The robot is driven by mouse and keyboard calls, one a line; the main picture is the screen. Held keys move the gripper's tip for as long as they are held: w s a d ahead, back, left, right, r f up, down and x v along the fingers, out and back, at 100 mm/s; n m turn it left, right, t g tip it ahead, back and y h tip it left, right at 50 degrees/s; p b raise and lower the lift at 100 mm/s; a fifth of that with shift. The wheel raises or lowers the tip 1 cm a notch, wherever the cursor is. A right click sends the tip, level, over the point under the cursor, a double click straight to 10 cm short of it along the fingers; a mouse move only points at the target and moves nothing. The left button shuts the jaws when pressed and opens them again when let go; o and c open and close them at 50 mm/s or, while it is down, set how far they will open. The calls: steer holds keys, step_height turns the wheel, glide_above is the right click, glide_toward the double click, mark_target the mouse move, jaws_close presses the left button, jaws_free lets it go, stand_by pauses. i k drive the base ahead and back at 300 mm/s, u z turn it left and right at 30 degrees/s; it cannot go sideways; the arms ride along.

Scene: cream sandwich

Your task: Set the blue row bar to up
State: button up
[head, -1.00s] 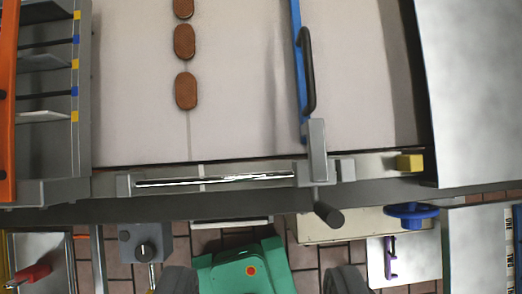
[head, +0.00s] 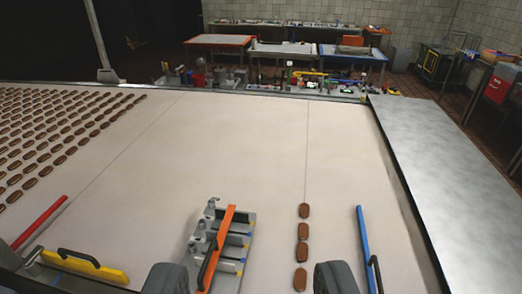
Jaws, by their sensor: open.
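The blue row bar (head: 363,248) is a long narrow bar at the lower right of the head view, running lengthwise along the pale belt. Its black handle (head: 375,272) is on its right side, and its near end is cut off by the frame. I cannot tell whether the bar is raised or lowered. My gripper (head: 250,277) is open and empty at the bottom edge, with dark fingers far apart. The bar lies to the right of its right finger, and I see no contact.
Several brown biscuits (head: 303,230) form a row left of the blue bar. A grey rack with an orange bar (head: 217,247) shows between my fingers. A yellow bar (head: 85,266) and a red bar (head: 39,223) lie at left. A metal side panel (head: 445,150) borders the belt (head: 230,140).

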mark_target(369, 260)
steer(key=u, duration=0.25)
steer(key=k, duration=1.65)
steer(key=z, duration=0.65)
steer(key=i, duration=1)
